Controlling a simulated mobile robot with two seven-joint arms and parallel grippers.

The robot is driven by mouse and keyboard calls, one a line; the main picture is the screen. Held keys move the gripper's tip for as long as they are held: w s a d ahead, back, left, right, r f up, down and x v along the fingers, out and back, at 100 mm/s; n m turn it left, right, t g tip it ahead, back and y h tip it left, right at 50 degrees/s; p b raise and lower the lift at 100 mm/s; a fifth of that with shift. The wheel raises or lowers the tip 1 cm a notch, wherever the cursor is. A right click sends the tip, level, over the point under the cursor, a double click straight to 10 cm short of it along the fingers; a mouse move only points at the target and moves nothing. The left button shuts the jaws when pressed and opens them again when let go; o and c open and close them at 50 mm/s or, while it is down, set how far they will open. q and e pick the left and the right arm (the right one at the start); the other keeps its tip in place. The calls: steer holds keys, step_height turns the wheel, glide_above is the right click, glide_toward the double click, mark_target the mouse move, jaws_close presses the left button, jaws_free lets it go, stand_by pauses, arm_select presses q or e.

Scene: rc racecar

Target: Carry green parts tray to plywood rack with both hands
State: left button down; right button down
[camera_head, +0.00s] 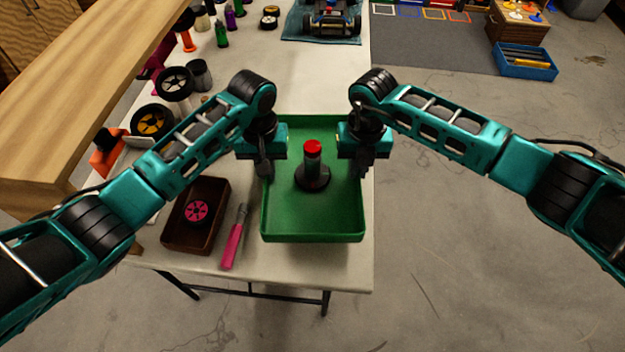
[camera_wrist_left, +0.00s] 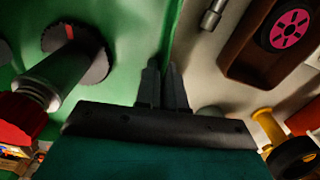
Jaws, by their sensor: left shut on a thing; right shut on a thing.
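The green parts tray (camera_head: 313,228) is at the right end of the white table, with a red-capped dark cylinder on a round black base (camera_head: 313,165) standing upright in it. My left gripper (camera_head: 264,168) is shut on the tray's left wall. In the left wrist view, its fingers (camera_wrist_left: 162,88) straddle the tray's wall, with the green tray floor (camera_wrist_left: 120,20) on one side. My right gripper (camera_head: 358,170) is shut on the tray's right wall; its fingertips are partly hidden. I cannot tell whether the tray touches the table. No thing is clearly identifiable as the plywood rack.
A brown box with a pink wheel (camera_head: 182,238) and a pink-handled tool (camera_head: 233,243) lie left of the tray. Wheels and bottles fill the table's left side. A light wooden structure (camera_head: 75,90) stands at left.

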stand_by(0.7)
arm_select(q)
steer(key=shift+r, duration=0.1)
arm_select(e)
steer(key=shift+r, duration=0.1)
